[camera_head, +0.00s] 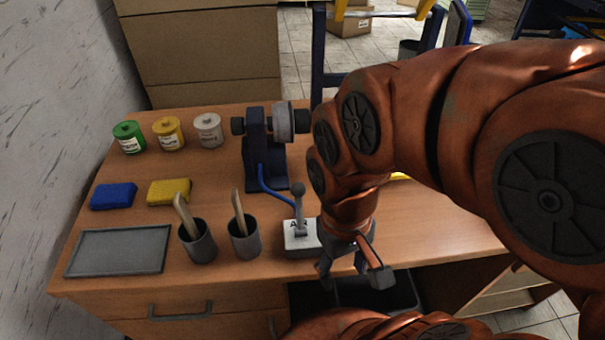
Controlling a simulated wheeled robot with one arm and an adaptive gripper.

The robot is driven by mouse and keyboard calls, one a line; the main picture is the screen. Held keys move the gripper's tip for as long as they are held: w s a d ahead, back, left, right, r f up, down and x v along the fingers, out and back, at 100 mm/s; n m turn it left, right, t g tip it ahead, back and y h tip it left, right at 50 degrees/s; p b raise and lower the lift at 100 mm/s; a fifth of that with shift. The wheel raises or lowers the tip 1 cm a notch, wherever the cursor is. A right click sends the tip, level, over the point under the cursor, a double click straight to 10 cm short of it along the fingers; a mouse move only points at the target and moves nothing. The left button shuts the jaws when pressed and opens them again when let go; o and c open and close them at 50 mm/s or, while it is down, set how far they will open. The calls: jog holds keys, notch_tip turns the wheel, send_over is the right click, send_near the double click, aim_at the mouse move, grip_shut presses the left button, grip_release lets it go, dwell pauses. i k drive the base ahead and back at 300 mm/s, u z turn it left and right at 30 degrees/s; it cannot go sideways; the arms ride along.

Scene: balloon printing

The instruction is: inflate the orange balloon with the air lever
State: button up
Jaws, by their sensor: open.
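The air lever (299,208) stands upright on a white box (296,244) marked with dark letters, near the front edge of the wooden table. A blue hose runs from it to the dark blue machine (257,150) behind. My gripper (352,278) is open, just right of the lever box, with its fingers pointing down near the table's front edge. I see nothing between the fingers. No orange balloon shows; my arm covers much of the table's right side.
Two grey cups (199,246) (244,240) with wooden-handled tools stand left of the lever. A grey tray (118,252), blue sponge (114,196), yellow sponge (169,191) and green (128,139), yellow (168,135) and grey (207,131) cans sit further left. A dark bin (377,294) lies below the front edge.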

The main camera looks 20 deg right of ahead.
aim_at(297, 189)
jog(key=z, duration=0.2)
jog(key=k, duration=1.25)
jog(key=u, duration=1.25)
jog(key=i, duration=0.85)
jog(key=z, duration=0.4)
